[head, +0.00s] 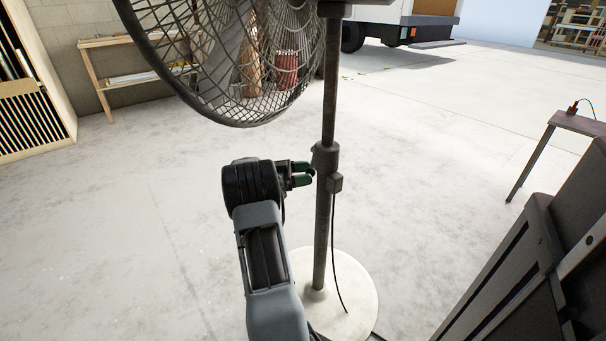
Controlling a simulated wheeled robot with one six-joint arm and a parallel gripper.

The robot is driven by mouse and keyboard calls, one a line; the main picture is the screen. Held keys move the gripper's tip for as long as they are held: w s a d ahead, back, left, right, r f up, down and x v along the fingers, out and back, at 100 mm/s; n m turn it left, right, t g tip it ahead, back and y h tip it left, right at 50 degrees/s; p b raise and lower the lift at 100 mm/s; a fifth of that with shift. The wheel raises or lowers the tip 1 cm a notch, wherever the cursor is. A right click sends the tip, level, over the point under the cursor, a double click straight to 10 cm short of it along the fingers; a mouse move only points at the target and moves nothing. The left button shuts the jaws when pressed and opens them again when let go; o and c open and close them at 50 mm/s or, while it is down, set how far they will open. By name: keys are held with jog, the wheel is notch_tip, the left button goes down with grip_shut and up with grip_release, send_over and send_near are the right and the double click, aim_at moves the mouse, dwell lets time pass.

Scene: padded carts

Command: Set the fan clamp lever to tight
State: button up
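A pedestal fan stands in front of me, its dark wire cage (240,60) at the top left of its pole (329,110). A dark clamp collar (326,157) sits midway on the pole, with a small block (335,183) on its right side. My gripper (309,175) reaches in from the left at collar height, its dark green-tipped fingers close to the collar's left side. I cannot tell whether they touch it. The clamp lever is not clearly visible; my fingers may hide it. The finger gap is too small to judge.
The fan's round pale base (355,295) rests on the concrete floor, with a black cord hanging beside the pole. A dark slatted panel (535,265) fills the lower right. A small table (575,124) stands at right. The floor to the left is clear.

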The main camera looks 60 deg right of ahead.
jog(key=shift+p+v, duration=3.15)
jog(key=shift+v, duration=3.75)
jog(key=shift+a, duration=0.1)
